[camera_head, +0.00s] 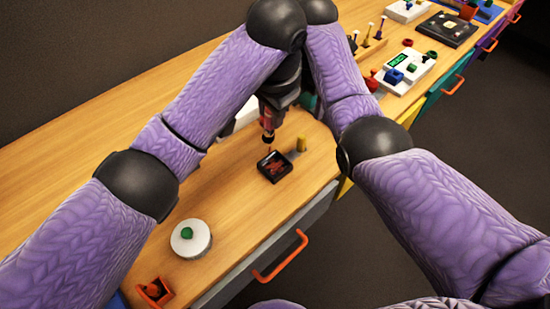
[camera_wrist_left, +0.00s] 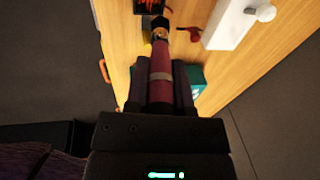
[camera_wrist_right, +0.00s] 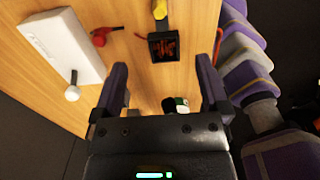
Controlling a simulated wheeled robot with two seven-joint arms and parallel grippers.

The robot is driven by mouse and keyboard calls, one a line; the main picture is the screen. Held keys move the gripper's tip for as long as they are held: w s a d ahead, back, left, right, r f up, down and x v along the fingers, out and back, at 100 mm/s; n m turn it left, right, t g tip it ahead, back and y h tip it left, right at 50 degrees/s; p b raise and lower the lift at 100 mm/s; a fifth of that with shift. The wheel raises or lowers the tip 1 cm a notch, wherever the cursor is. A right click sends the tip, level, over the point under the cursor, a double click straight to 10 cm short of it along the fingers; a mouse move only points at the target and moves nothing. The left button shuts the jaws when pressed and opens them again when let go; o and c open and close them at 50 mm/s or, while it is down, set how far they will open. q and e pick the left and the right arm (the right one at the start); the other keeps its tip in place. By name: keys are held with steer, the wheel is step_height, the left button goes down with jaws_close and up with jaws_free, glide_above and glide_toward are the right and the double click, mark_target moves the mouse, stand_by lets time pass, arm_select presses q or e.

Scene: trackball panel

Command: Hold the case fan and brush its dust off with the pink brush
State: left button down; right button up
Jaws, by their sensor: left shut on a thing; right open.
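The case fan (camera_head: 274,166) is a small black square frame with a reddish inside, lying on the wooden bench. It also shows in the right wrist view (camera_wrist_right: 165,47) and at the top edge of the left wrist view (camera_wrist_left: 151,6). My left gripper (camera_wrist_left: 158,72) is shut on the brush (camera_wrist_left: 161,88), a dark pink handle with a pale band and a black end. In the head view the brush (camera_head: 267,122) hangs tip down just above or at the fan; contact cannot be told. My right gripper (camera_wrist_right: 161,68) is open and empty, with the fan beyond its fingers.
A white box (camera_wrist_right: 62,48) with a knob and a small red object (camera_wrist_right: 100,38) are nearby. A round white device with a green knob (camera_head: 190,238) is nearer the front left. More panels (camera_head: 404,70) stand further right.

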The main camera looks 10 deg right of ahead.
arm_select(q)
steer(key=shift+w+p+v, duration=0.2)
steer(key=shift+p+v, duration=0.8)
steer(key=shift+v, duration=0.25)
steer(key=shift+w+p+v, duration=0.2)
steer(key=shift+p+v, duration=0.75)
steer(key=shift+v, duration=0.25)
steer(key=shift+r, duration=0.1)
steer(key=p+v, duration=0.2)
steer(key=w+p+v, duration=0.1)
steer(key=p+v, duration=0.2)
steer(key=shift+a+r, duration=0.1)
steer(key=shift+r, duration=0.35)
steer(key=shift+f, duration=0.15)
